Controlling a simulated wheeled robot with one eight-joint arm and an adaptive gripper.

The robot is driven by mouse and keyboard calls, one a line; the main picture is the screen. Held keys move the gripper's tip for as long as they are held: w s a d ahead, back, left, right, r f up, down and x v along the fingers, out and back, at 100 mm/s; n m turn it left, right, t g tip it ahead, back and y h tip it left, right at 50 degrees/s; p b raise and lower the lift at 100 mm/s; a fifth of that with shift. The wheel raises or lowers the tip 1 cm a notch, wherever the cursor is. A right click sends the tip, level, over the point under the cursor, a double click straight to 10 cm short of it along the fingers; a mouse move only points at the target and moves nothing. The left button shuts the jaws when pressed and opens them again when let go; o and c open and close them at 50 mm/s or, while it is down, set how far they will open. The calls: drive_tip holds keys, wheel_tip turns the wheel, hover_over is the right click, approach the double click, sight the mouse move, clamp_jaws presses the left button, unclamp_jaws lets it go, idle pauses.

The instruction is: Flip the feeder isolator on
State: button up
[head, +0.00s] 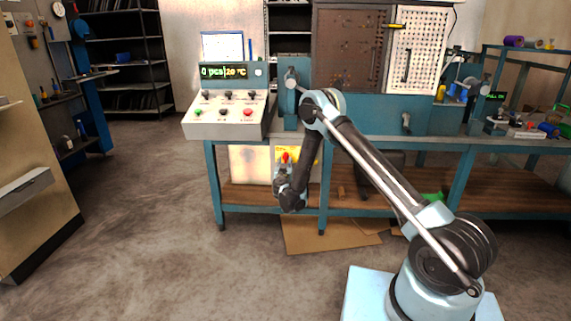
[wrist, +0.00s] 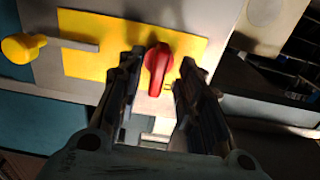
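The feeder isolator is a red rotary handle (wrist: 158,70) on a yellow plate (wrist: 85,62). In the wrist view its grip lies nearly upright, tilted slightly. In the head view the red handle (head: 286,156) shows low under the bench, in front of the yellow plate (head: 308,153). My gripper (wrist: 160,64) is open, one finger on each side of the red handle. A gap shows between the handle and the fingers; I cannot tell how deep the fingertips reach. In the head view my gripper (head: 286,174) is just below the handle, partly hidden by my wrist.
A yellow knob (wrist: 20,48) on a grey bar sits left of the handle in the wrist view. Above stands a console (head: 226,116) with several buttons and a display reading about "0 pcs 20 °C". A blue bench leg (head: 324,200) is right of my gripper. Cardboard lies on the floor.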

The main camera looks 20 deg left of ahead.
drive_tip(key=shift+v, duration=1.8)
